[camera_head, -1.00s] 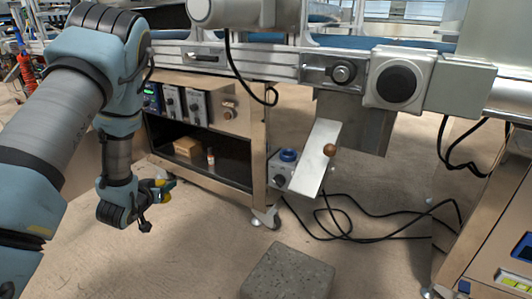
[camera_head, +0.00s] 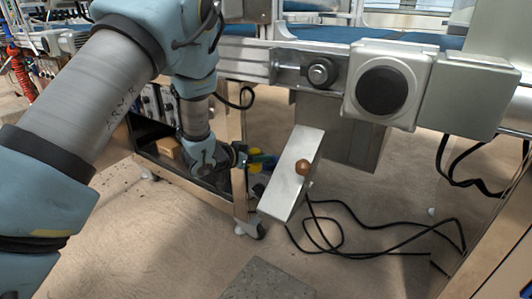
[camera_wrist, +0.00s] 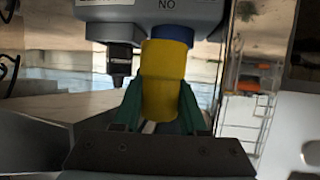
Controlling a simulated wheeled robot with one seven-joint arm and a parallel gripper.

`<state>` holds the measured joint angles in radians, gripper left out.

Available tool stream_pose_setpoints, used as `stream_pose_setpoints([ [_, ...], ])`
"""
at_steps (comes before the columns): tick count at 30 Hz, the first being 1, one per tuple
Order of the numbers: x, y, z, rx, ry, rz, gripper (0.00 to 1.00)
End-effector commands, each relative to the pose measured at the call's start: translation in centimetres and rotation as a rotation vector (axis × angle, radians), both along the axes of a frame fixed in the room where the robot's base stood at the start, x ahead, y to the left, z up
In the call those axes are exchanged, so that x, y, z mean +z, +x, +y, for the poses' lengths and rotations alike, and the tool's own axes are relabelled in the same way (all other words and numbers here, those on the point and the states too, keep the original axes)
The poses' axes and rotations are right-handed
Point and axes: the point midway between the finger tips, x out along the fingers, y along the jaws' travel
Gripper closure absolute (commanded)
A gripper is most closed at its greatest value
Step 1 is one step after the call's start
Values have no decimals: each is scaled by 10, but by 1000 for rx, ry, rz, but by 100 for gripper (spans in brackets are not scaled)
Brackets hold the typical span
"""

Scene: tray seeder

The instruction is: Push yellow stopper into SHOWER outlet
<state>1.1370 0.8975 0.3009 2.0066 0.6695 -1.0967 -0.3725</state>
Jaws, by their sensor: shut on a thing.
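The yellow stopper (camera_wrist: 164,85) is a cylinder held between the two green fingers of my gripper (camera_wrist: 158,108) in the wrist view. Its far end meets or overlaps a blue ring (camera_wrist: 168,32) on a grey box (camera_wrist: 200,12); I cannot tell whether it is inside the ring. A black nozzle-like part (camera_wrist: 122,58) projects from the box to the left of the stopper. In the head view my gripper (camera_head: 262,160) is beside the tilted metal plate, with yellow (camera_head: 255,167) showing at its fingers. The word SHOWER is not readable.
A tilted metal plate (camera_head: 291,178) with a brown knob (camera_head: 303,168) hangs close to the right of my gripper. A metal cabinet frame (camera_head: 239,185) stands beside my wrist. Black cables (camera_head: 345,248) lie on the floor, and a stone block (camera_head: 262,282) is in front.

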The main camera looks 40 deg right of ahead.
Motion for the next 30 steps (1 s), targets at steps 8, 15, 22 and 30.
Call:
stream_pose_setpoints([
  [8, -1, 5, -19, 0, -1, -1, 100],
  [15, -1, 11, -39, 0, -1, -2, 100],
  [22, -1, 15, -58, 0, -1, -1, 100],
  [30, 1, 21, -77, 1, -1, 0, 100],
])
